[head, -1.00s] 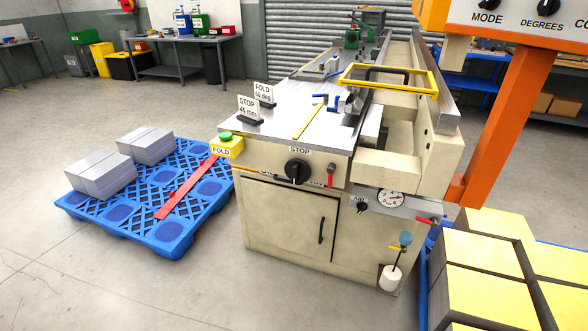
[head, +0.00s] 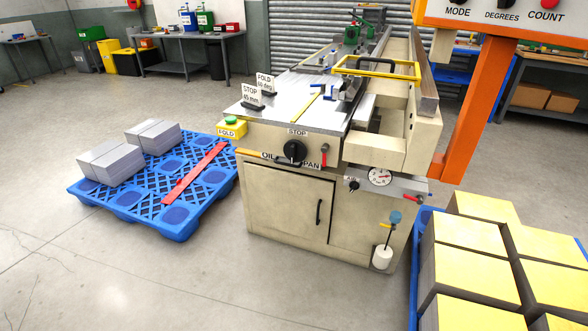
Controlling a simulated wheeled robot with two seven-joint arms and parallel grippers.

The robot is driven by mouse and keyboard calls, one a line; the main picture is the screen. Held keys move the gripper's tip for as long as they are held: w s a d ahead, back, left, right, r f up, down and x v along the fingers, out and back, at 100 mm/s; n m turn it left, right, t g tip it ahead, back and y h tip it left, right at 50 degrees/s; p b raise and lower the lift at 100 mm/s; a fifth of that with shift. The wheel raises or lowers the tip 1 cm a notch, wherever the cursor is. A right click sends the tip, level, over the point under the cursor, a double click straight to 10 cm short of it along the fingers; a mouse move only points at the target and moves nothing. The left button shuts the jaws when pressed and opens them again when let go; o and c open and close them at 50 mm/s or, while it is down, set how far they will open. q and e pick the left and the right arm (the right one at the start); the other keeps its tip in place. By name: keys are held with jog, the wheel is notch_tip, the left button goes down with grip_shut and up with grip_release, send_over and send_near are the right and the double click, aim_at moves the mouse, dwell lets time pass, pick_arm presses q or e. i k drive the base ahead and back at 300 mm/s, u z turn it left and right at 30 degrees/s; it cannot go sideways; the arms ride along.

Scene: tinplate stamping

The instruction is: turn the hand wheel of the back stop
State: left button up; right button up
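The back stop's hand wheel is a black round knob (head: 294,151) on the cream front face of the folding machine (head: 287,203), under a "STOP" label (head: 297,132). Its pointer looks roughly upright. A sign on the machine's table reads "STOP 45 mm" (head: 251,95), and another behind it reads "FOLD 60 deg" (head: 265,82). Neither of my grippers shows in the head view, and nothing touches the knob.
A blue pallet (head: 122,203) with grey sheet stacks (head: 111,162) and a red bar (head: 195,173) lies left of the machine. Yellow-topped blocks (head: 480,250) stand at right. An orange post (head: 478,115) carries a control panel. Floor in front is clear.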

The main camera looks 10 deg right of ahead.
aim_at(294, 149)
jog(key=u, duration=0.4)
jog(key=i, duration=0.5)
jog(key=z, duration=2)
